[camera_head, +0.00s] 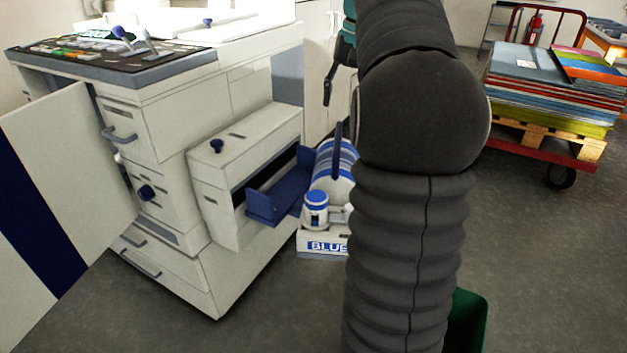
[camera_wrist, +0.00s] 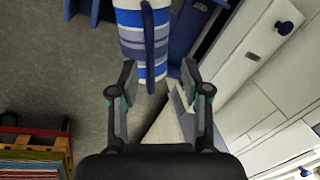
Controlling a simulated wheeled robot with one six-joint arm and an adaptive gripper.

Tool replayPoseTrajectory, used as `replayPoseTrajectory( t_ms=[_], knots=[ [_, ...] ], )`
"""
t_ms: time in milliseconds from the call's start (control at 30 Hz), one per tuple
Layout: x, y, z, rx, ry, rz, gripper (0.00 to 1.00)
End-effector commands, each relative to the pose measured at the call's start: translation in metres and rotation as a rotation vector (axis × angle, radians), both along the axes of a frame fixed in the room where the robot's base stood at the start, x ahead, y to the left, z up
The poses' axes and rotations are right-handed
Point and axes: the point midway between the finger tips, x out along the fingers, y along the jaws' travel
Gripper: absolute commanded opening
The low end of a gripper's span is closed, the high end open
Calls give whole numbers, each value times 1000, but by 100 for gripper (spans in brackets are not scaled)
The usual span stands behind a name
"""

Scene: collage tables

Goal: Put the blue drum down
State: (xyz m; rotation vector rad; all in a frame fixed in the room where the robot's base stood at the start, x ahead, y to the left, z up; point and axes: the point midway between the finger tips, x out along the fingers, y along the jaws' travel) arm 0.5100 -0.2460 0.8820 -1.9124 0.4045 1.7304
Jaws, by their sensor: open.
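The blue drum, a cylinder with blue, white and grey stripes and a dark blue handle, shows in the head view (camera_head: 338,163) beside the printer's blue tray, just above a white stand (camera_head: 308,243) marked BLUE. The arm hides its right side, and I cannot tell exactly what bears it. In the wrist view the drum (camera_wrist: 131,38) lies at top centre. Its near end reaches between the fingertips of my gripper (camera_wrist: 158,72), which is open with gaps on both sides. In the head view only part of the gripper shows, above the drum.
A white printer (camera_head: 250,95) with a protruding blue tray (camera_head: 278,197) stands close left of the drum. A small blue-and-white bottle (camera_head: 316,212) is in front of the drum. A red cart (camera_head: 540,145) with stacked sheets stands back right.

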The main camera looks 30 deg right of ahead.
Motion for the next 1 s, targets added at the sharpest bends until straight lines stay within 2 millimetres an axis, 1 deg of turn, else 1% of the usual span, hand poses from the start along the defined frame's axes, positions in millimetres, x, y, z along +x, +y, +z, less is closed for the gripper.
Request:
replayPoseTrajectory(
  t_ms=[33,100,200,267,367,600,700,800,1000],
  knots=[
    [4,-14,-1,12,8,-18,48],
    [6,-26,-1,24,17,-32,48],
    [7,-37,-2,36,25,-44,48],
    [8,-39,-5,40,28,-47,48],
    [9,-38,-15,42,29,-47,48],
    [14,-30,-59,41,29,-46,48],
    [16,-28,-73,40,29,-46,48],
    [17,-26,-82,39,28,-46,48],
    [18,-23,-92,39,28,-46,48]
  ],
)
